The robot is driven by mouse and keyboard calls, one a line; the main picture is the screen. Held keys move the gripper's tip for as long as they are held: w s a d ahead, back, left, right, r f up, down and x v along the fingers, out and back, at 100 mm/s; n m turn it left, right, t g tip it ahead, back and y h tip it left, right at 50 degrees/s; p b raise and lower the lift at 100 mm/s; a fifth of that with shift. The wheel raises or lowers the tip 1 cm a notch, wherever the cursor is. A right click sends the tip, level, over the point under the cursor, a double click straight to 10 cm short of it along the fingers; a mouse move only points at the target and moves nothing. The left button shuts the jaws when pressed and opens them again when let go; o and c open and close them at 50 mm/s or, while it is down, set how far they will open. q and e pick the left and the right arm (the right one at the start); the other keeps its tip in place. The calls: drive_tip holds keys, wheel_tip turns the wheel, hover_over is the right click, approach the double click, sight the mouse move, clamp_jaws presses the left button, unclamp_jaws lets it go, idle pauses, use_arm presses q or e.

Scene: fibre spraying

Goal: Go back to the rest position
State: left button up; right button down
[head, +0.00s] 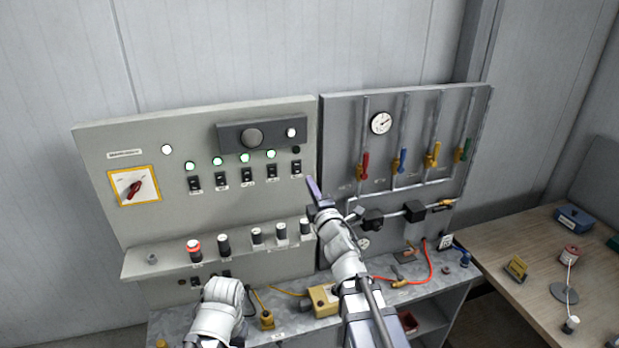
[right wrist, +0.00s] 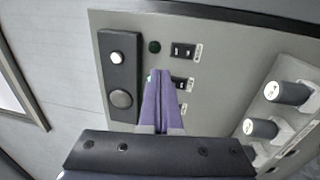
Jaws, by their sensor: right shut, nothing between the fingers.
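My right gripper (head: 313,188) is in the middle of the head view, in front of the seam between the control panel (head: 230,194) and the valve panel (head: 330,130). Its purple fingers are together and empty, and they also show in the right wrist view (right wrist: 162,75), in front of the row of black switches (right wrist: 183,50). Whether the fingertips touch the panel cannot be told. A white left arm part (head: 217,308) shows low in the head view, over the bench; the left gripper's fingers are not visible.
The control panel has several lit green lamps (head: 244,157), a red rotary switch (head: 134,189) and a ledge of knobs (head: 225,243). The valve panel carries coloured levers (head: 402,160) and a gauge (head: 381,123). A wooden table (head: 530,238) with small parts stands at right. The grey bench (head: 280,325) holds a yellow box (head: 323,299).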

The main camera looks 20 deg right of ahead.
use_arm(q)
drive_tip(key=shift+s+d+r, duration=0.15)
drive_tip(key=shift+s, duration=0.2)
use_arm(e)
drive_tip(key=shift+s+r, duration=0.15)
drive_tip(key=shift+s, duration=1)
